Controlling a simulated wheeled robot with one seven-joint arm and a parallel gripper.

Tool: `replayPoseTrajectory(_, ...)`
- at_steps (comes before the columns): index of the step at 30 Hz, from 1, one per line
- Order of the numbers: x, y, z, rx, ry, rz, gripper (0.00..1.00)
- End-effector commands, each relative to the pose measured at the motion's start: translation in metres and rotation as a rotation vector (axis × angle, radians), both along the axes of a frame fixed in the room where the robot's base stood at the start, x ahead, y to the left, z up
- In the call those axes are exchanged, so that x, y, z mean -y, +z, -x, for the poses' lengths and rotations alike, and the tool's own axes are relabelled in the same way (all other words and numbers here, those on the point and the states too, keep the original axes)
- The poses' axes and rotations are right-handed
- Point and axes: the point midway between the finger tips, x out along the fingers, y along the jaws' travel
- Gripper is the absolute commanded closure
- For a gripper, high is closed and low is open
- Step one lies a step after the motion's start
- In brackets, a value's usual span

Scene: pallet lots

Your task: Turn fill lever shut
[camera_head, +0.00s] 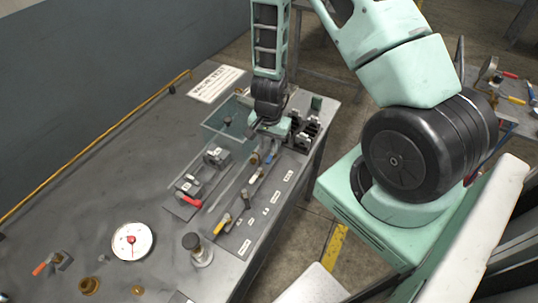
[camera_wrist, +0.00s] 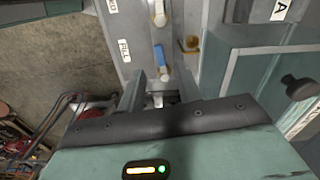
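The fill lever (camera_wrist: 160,56) has a blue handle and sits beside a white FILL label (camera_wrist: 124,50) on a grey valve panel (camera_wrist: 134,17) in the wrist view. Its blue handle also shows in the head view (camera_head: 267,158), just in front of my gripper (camera_head: 268,138). In the wrist view my gripper (camera_wrist: 158,95) is low over the panel, just below the blue handle. The fingers look apart, and I see no grip on the handle.
A red-handled valve block (camera_head: 190,192), a clear-sided bin (camera_head: 222,122), a round dial gauge (camera_head: 132,241) and a black-capped post (camera_head: 197,249) stand on the grey bench.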

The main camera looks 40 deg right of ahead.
Motion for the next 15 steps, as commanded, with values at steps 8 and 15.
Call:
replayPoseTrajectory(8, 0.0, -0.037, 0.0, -0.003, 0.0, -0.001, 0.66)
replayPoseTrajectory(15, 0.0, -0.049, 0.0, 0.0, 0.001, 0.0, 0.66)
